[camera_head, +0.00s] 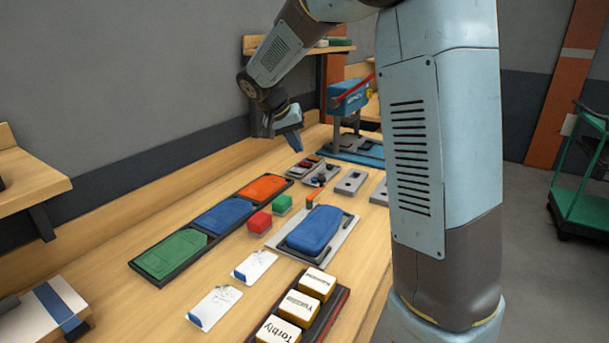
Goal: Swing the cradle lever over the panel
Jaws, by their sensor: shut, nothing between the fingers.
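A grey cradle plate (346,234) lies on the bench with a rounded blue panel (315,229) on it. A small orange lever (313,195) stands out at the cradle's far end, beyond the panel and not across it. Its pivot is too small to make out. My gripper (299,148) is shut and empty, in the air above the far part of the bench. It is apart from the lever and the panel, farther back and a little to the left.
A dark tray (222,238) holds green, blue and orange panels. Red (259,221) and green (282,204) blocks stand beside the cradle. Labelled yellow-white blocks (299,308) and two white cards (254,265) lie nearer. A blue press (348,95) with a red handle stands behind. My arm hides the bench's right side.

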